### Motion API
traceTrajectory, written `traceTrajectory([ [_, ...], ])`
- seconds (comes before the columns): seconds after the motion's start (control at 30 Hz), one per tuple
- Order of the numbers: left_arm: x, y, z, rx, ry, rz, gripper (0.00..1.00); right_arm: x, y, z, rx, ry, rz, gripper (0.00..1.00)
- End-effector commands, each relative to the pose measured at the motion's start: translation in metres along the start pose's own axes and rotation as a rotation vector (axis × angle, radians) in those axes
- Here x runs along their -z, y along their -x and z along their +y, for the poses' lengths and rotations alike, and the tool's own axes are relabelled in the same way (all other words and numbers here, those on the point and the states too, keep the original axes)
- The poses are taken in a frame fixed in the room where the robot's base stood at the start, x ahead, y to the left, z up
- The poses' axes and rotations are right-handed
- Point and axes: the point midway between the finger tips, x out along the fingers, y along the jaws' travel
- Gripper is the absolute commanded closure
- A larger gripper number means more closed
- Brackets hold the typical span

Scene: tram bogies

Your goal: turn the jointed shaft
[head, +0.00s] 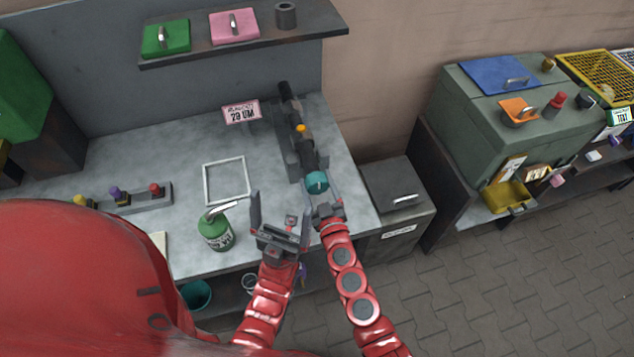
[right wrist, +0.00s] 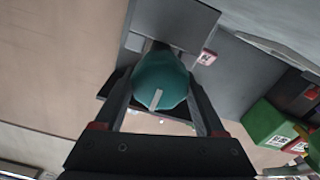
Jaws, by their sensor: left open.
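The jointed shaft (head: 300,133) is a dark bar on a grey block at the right of the bench, with an orange part on it. A teal knob (head: 317,182) is at its near end. My right gripper (head: 322,190) is at this knob. In the right wrist view the fingers lie along both sides of the teal knob (right wrist: 160,80) and appear to touch it; a pale stripe marks its face. My left gripper (head: 281,213) is open and empty, left of and below the knob, with its fingers pointing up.
A pink-white sign (head: 241,113) stands left of the shaft. A grey cabinet (head: 398,190) is right of the bench. Bench space between frame and shaft is clear.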

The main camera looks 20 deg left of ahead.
Motion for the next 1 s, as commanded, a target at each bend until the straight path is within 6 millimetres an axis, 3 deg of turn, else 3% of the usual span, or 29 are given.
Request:
traceTrajectory([
  [0.03, 0.0000, 0.0000, 0.0000, 0.000, 0.000, 0.000, 0.00, 0.0001, 0.0000, 0.0000, 0.000, 0.000, 0.000, 0.58],
  [0.2, 0.0000, 0.0000, 0.0000, 0.000, 0.000, 0.000, 0.00, 0.0001, 0.0000, -0.0001, 0.000, 0.000, 0.000, 0.83],
  [0.57, -0.0002, 0.0015, 0.0001, 0.000, 0.000, 0.000, 0.00, 0.0000, 0.0001, -0.0007, 0.001, 0.071, 0.001, 0.83],
  [1.0, -0.0013, 0.0079, 0.0004, 0.000, 0.000, 0.000, 0.00, -0.0003, 0.0000, -0.0036, 0.004, 0.429, 0.004, 0.83],
])
